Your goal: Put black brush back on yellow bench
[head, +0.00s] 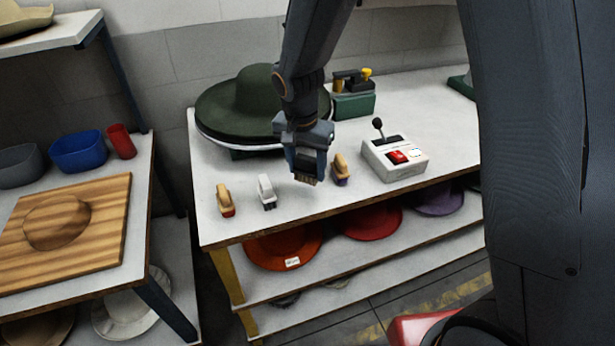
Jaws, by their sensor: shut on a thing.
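The yellow bench (285,211) has a white top and yellow legs and stands in the middle of the head view. My gripper (307,174) points down over its top, near the front edge, between a white brush and a tan brush. It is shut on a small brush, taken as the black brush (309,182); the fingers hide most of it and only a little of its underside shows. I cannot tell whether it touches the bench top.
An orange-tan brush (225,200) and white brush (266,192) stand left of my gripper; a tan-and-purple brush (341,169) stands close right. A control box (394,158) is farther right. A green hat (240,108) sits behind. Coloured hats (283,248) lie on the shelf below.

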